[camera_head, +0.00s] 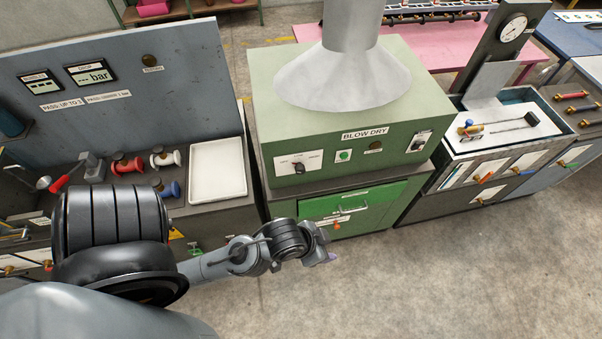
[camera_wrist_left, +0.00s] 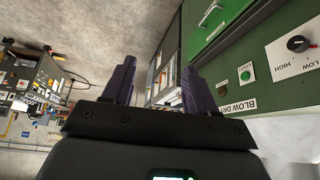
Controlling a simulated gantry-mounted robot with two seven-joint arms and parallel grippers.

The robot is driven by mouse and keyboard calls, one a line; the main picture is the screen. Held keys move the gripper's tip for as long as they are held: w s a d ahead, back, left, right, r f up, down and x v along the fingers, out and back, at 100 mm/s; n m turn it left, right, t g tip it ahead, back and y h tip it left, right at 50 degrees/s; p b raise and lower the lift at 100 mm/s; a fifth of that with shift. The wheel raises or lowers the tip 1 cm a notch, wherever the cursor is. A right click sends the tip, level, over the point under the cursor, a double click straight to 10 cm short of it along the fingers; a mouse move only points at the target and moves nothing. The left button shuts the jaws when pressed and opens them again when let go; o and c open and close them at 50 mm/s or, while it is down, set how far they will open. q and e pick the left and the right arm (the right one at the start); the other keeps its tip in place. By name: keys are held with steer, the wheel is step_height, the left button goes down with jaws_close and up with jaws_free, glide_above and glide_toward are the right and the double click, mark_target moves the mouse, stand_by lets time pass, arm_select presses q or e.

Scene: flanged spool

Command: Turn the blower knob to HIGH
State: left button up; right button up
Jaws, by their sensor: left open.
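The blower knob (camera_head: 299,167) is a dark knob on a white plate, on the front of the green BLOW DRY cabinet (camera_head: 400,97). It also shows in the left wrist view (camera_wrist_left: 297,44), beside the words LOW and HIGH; its exact pointer setting is too small to tell. My left gripper (camera_head: 327,244) is below and in front of the cabinet, apart from the knob. In the left wrist view its two purple fingers (camera_wrist_left: 158,85) are spread with nothing between them. My right gripper is in neither view.
A green button (camera_head: 344,155) and a switch (camera_head: 419,141) share the panel. A green drawer with a handle (camera_head: 352,210) is below. Left, a bench holds a white tray (camera_head: 217,170) and several spools. Right stands a bench with a dial gauge (camera_head: 513,28). The floor ahead is clear.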

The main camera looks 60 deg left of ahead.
arm_select(q)
steer(key=shift+o, duration=0.6)
steer(key=w+a+f+n+t+y+b, duration=0.1)
steer(key=w+a+f+n+t+y, duration=0.2)
steer(key=a, duration=0.7)
step_height(320, 180, down, 3)
steer(key=w+n+y, duration=0.1)
steer(key=w, duration=0.1)
steer(key=shift+w+n+t, duration=0.3)
steer(key=a+f+n+y+b, duration=0.35)
steer(key=a+y, duration=0.25)
steer(key=a, duration=0.3)
steer(key=n+g+y+b, duration=0.5)
steer(key=y+b, duration=0.3)
steer(key=b, duration=0.1)
glide_toward(301, 172)
steer(key=p+x, duration=0.1)
steer(key=x, duration=0.8)
steer(key=shift+a+f, duration=0.15)
steer(key=shift+a, duration=0.2)
